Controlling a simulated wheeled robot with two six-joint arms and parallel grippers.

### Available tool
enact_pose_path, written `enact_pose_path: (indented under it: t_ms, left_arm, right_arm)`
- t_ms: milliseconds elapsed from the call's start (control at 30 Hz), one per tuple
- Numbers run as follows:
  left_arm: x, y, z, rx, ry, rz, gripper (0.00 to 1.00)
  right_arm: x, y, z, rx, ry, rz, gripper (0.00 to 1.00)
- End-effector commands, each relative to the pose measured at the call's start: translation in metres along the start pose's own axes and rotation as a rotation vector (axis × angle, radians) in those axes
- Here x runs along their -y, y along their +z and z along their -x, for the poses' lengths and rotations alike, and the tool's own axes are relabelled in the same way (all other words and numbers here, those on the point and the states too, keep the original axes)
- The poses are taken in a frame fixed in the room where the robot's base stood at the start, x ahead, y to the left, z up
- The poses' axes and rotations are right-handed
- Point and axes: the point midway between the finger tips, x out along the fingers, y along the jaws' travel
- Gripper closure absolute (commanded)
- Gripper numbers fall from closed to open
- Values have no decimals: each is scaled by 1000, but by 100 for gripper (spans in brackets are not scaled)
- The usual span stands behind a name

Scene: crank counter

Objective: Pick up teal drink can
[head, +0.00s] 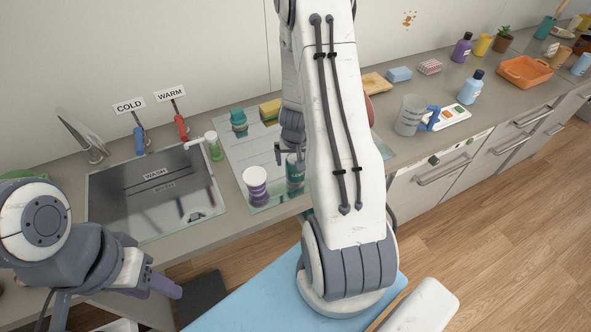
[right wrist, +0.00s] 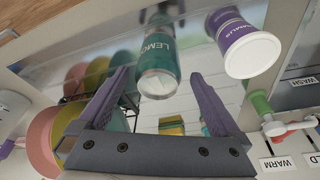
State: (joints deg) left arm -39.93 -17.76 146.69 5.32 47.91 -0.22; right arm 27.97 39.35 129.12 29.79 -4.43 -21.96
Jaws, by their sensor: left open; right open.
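The teal drink can (head: 294,178) stands on the counter beside the sink, partly hidden behind my right arm in the head view. In the right wrist view the can (right wrist: 160,62), with LEMON lettering, shows between and beyond the fingertips of my right gripper (right wrist: 161,76). That gripper is open, one purple finger to each side of the can's near end; I cannot tell whether either touches it. In the head view my right gripper (head: 283,153) is mostly hidden by the arm. My left gripper (head: 165,287) is open and empty at the lower left, in front of the counter.
A purple-and-white cup (head: 256,187) stands close beside the can, and also shows in the right wrist view (right wrist: 247,48). The sink (head: 105,215) is to the left. A clear pitcher (head: 410,115) stands to the right.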

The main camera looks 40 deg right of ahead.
Motion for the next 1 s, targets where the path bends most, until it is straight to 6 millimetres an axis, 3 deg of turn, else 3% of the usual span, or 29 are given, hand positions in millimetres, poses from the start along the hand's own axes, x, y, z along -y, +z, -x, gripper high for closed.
enact_pose_path:
  t_ms: [33,167,433,767,800,1000]
  left_arm:
    - [1,1,-10,0,0,1,50]
    - [1,1,-14,0,0,2,50]
    - [2,2,-30,0,0,5,50]
    - [2,2,-31,0,0,6,50]
    - [2,2,-31,0,0,6,50]
    - [2,2,-31,0,0,6,50]
  right_arm:
    - [0,2,-14,2,0,-1,0]
    - [0,0,-23,1,0,0,0]
    - [-2,-4,-62,2,0,0,0]
    - [-2,-5,-69,0,-1,0,0]
    - [-2,-5,-69,0,-1,0,4]
    - [-2,-5,-68,0,-1,0,77]
